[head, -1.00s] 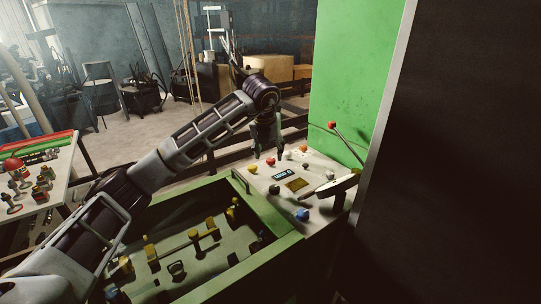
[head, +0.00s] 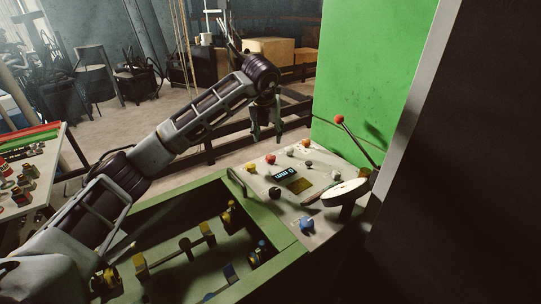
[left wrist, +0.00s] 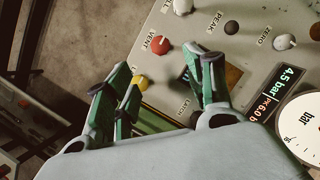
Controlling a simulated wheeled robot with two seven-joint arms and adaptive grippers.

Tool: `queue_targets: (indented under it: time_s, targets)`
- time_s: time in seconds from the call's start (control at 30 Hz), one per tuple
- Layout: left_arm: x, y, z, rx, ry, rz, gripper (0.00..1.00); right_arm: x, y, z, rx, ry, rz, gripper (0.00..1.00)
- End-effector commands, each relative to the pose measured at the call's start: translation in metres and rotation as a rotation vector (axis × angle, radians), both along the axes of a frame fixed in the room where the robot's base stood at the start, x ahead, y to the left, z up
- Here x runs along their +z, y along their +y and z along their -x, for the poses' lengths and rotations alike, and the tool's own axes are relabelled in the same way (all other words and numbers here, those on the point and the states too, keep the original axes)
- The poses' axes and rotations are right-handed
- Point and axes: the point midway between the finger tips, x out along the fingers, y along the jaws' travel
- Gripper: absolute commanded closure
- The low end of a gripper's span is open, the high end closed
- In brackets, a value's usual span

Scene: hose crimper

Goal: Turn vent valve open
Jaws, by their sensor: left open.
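The vent valve is a red knob with a pale pointer mark beside the word VENT in the left wrist view (left wrist: 160,45). In the head view the red knob (head: 270,158) stands at the back left of the sloping control panel (head: 322,223). My left gripper (head: 266,136) is open and empty, pointing down above the red knob and apart from it. In the left wrist view its two fingers (left wrist: 165,72) are spread, with the red knob beyond and between their tips. My right gripper is not in view.
A yellow knob (left wrist: 142,82) sits near the red one, between the fingers in the left wrist view. White, black and blue knobs and a round gauge (head: 347,191) share the panel. A red-tipped lever (head: 340,119) rises at the right, before the green wall (head: 390,70).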

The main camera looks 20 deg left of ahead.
Motion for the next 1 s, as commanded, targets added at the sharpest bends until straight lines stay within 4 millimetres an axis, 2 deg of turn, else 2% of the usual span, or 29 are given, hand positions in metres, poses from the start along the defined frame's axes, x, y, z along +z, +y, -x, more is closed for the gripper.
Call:
queue_targets:
  time_s: [0.37,1.0]
  targets:
    - [-0.012,0.001,-0.005,0.001,0.001,0.000,0.46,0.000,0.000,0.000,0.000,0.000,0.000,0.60]
    - [-0.085,0.004,-0.035,0.000,0.003,0.000,0.46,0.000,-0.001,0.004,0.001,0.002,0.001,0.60]
